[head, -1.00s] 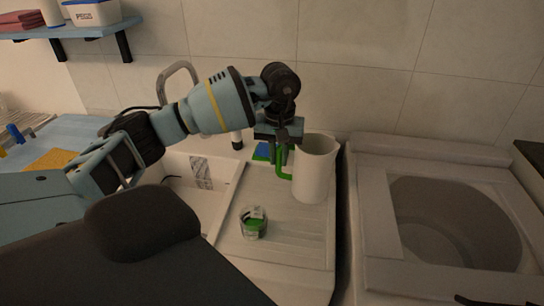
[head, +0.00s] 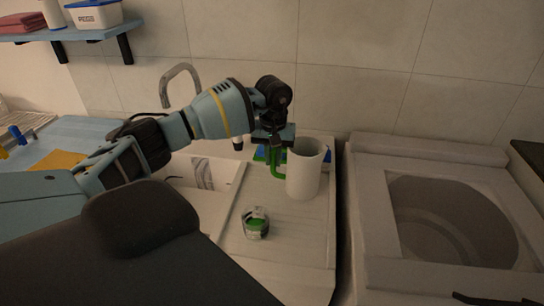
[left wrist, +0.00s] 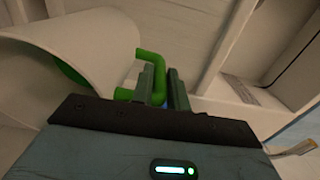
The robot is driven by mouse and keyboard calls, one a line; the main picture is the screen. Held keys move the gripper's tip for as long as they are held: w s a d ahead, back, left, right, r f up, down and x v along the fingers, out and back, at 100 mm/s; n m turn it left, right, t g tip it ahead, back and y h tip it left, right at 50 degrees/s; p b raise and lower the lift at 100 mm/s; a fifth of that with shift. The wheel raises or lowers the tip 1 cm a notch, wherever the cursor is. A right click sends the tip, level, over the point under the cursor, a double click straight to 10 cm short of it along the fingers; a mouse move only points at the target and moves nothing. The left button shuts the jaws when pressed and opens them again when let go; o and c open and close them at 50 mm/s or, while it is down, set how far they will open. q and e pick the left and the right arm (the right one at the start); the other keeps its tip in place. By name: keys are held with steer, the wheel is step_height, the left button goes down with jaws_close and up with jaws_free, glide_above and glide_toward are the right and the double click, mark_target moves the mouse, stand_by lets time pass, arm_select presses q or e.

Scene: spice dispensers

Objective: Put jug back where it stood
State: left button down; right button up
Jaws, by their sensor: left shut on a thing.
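The jug (head: 304,172) is a white cylinder with a green handle (head: 276,168). It is upright over the back part of the draining board (head: 290,231); I cannot tell whether its base touches the board. My left gripper (head: 273,153) is shut on the handle, at the jug's left side. In the left wrist view the jug (left wrist: 75,45) fills the upper left, and the green handle (left wrist: 152,58) passes between the fingers of the left gripper (left wrist: 163,87). My right gripper is not in view.
A small glass jar with green contents (head: 256,223) stands on the draining board in front of the jug. A blue item (head: 262,154) lies behind the handle. The sink (head: 205,177) and tap (head: 180,72) are left. A top-loading machine with an open drum (head: 450,222) stands right.

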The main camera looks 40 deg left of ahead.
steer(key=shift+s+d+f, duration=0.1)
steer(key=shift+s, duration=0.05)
arm_select(q)
steer(key=c, duration=1.4)
jaws_free()
steer(key=shift+f, duration=0.1)
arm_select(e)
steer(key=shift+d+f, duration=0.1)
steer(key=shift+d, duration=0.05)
arm_select(q)
steer(key=shift+o, duration=0.2)
